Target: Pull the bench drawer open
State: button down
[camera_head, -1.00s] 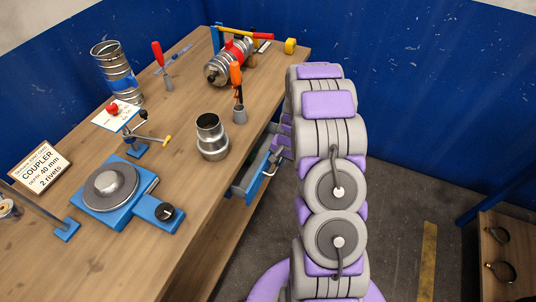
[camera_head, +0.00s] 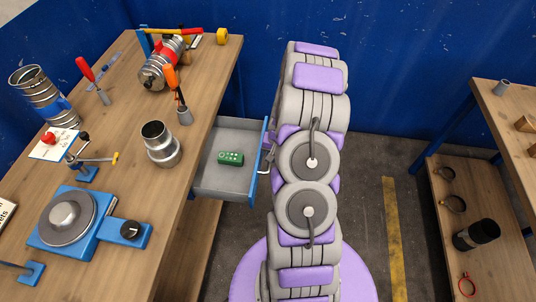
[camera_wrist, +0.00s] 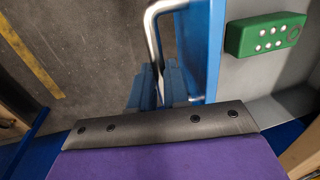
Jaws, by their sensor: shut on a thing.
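The bench drawer (camera_head: 222,185) is pulled out from the bench's right side, showing its grey inside. Its blue front (camera_head: 265,150) faces right, and the front also fills a strip of the wrist view (camera_wrist: 208,50). The silver bar handle (camera_wrist: 153,32) is on that front. My gripper (camera_wrist: 160,78) is shut on the handle in the wrist view. In the head view my arm hides most of the gripper at the handle. A green box with pale dots (camera_head: 231,158) lies in the drawer and also shows in the wrist view (camera_wrist: 267,35).
The wooden bench (camera_head: 130,130) carries a metal coupler (camera_head: 160,144), a blue turntable (camera_head: 88,222), tools and duct pieces. A wooden shelf unit (camera_head: 480,240) stands at the right. Floor between it and my arm is clear. A blue wall (camera_head: 390,70) closes the back.

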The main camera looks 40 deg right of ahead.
jog(key=c, duration=1.1)
grip_release()
jog(key=shift+r, duration=0.1)
notch_tip(320, 180, up, 17)
jog(key=s+d+p, duration=0.2)
jog(key=shift+s+p, duration=0.2)
jog(key=shift+p, duration=0.2)
